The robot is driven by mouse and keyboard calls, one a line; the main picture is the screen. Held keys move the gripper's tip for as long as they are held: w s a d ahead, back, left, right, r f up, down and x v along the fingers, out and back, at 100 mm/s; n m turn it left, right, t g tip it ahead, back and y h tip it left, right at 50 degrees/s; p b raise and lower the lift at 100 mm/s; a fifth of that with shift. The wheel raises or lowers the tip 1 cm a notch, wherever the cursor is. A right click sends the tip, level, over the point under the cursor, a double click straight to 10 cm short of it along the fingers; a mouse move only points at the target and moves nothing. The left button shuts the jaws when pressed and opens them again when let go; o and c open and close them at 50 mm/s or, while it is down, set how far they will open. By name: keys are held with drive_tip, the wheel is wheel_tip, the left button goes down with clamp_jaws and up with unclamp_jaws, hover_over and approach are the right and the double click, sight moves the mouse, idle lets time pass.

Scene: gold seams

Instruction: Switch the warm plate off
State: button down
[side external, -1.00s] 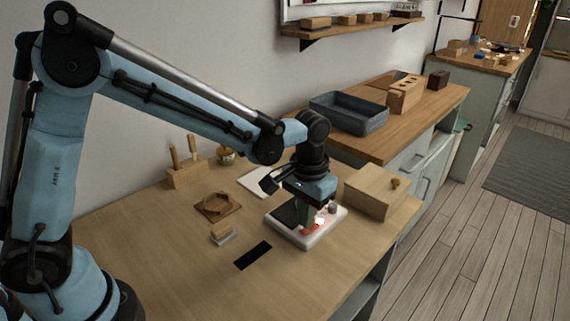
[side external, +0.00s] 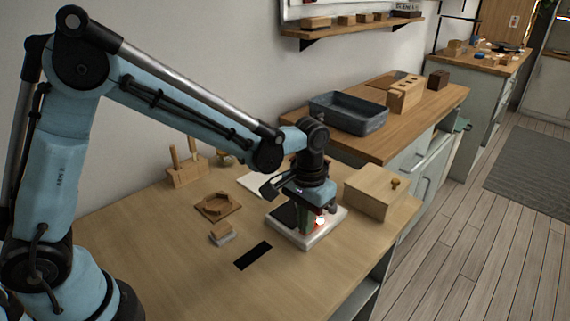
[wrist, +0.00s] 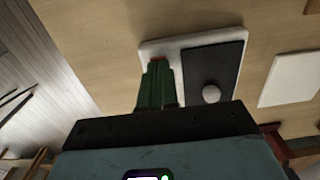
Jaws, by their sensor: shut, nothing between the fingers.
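The warm plate (side external: 290,236) is a white slab with a dark panel, on the wooden bench in the side external view. In the wrist view the slab's white rim (wrist: 150,52) and dark panel (wrist: 213,68) show, with a small pale round piece (wrist: 211,93) on the panel. My gripper (side external: 308,226) points down over the slab, its green fingers together and empty. In the wrist view the fingertips (wrist: 158,66) are over the white strip beside the panel. A red part (wrist: 158,58) shows just past them; they partly hide it, and I cannot tell whether they touch it.
A wooden box with a knob (side external: 372,194) stands close right of the plate. A white sheet (side external: 257,184) lies behind it. A wooden tray (side external: 217,206), a small block (side external: 221,234) and a black strip (side external: 253,255) lie left. The front bench is clear.

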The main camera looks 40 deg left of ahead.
drive_tip(key=shift+f, duration=0.2)
drive_tip(key=shift+r, duration=3.55)
drive_tip(key=shift+a, duration=0.1)
drive_tip(key=s+a+r+t, duration=0.3)
drive_tip(key=s+a+t, duration=0.4)
drive_tip(key=s+a, duration=0.3)
drive_tip(key=shift+s+a+r, duration=0.2)
drive_tip(key=shift+s+r, duration=0.2)
drive_tip(key=shift+s, duration=0.35)
